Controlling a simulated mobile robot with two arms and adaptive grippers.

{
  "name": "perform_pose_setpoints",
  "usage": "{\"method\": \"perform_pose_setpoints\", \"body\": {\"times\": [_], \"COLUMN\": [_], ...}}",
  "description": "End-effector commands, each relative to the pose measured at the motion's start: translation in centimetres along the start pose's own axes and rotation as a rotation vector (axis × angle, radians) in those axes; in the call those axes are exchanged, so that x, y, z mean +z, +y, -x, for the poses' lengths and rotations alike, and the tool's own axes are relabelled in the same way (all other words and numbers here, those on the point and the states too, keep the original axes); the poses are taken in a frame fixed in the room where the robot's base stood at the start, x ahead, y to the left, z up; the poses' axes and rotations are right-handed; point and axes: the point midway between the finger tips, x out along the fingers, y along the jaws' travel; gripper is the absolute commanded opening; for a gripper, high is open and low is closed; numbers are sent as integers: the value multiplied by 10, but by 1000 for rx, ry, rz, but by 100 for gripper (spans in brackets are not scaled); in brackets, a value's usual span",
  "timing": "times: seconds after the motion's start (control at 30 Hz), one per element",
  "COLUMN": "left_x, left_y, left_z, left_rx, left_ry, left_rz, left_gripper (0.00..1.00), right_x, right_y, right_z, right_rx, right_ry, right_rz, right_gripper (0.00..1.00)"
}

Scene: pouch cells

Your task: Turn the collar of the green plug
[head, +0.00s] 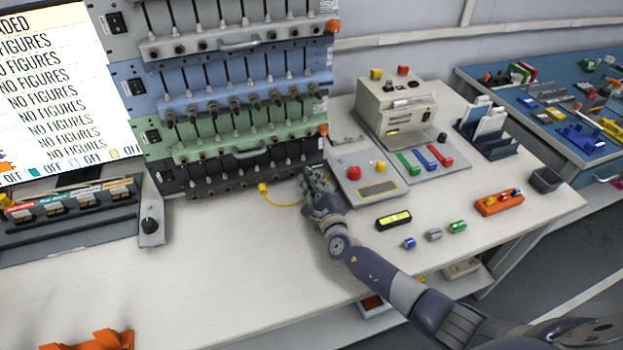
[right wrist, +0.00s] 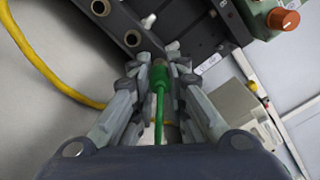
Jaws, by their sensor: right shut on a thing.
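The green plug (right wrist: 158,78) shows in the right wrist view with its green cable running back toward my palm. My right gripper (right wrist: 159,72) is shut on it, with a finger on each side of its collar. The plug points toward the dark lower panel of the rack. I cannot tell how far it sits in a socket. In the head view my right gripper (head: 314,188) is at the right end of the rack's bottom row and hides the plug. My left gripper is not in view.
The rack (head: 240,150) holds several rows of cables and plugs. A yellow cable (head: 280,200) lies left of my right gripper. A control box with red and yellow buttons (head: 368,180) stands close on its right.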

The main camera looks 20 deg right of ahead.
Motion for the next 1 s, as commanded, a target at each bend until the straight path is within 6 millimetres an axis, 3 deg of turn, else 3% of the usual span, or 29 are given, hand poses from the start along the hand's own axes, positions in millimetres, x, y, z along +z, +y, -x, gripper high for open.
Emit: {"method": "perform_pose_setpoints", "body": {"times": [0.47,0.5,0.6,1.0], "left_x": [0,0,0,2], "left_y": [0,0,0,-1], "left_z": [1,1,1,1], "left_rx": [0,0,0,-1], "left_ry": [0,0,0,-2], "left_rz": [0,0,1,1], "left_gripper": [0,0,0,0], "right_x": [1,1,1,0], "right_y": [0,0,0,1], "right_z": [0,0,0,5], "right_rx": [0,0,0,1], "right_ry": [-1,-1,-1,0], "right_rz": [13,13,12,12], "right_gripper": [0,21,37,37]}}
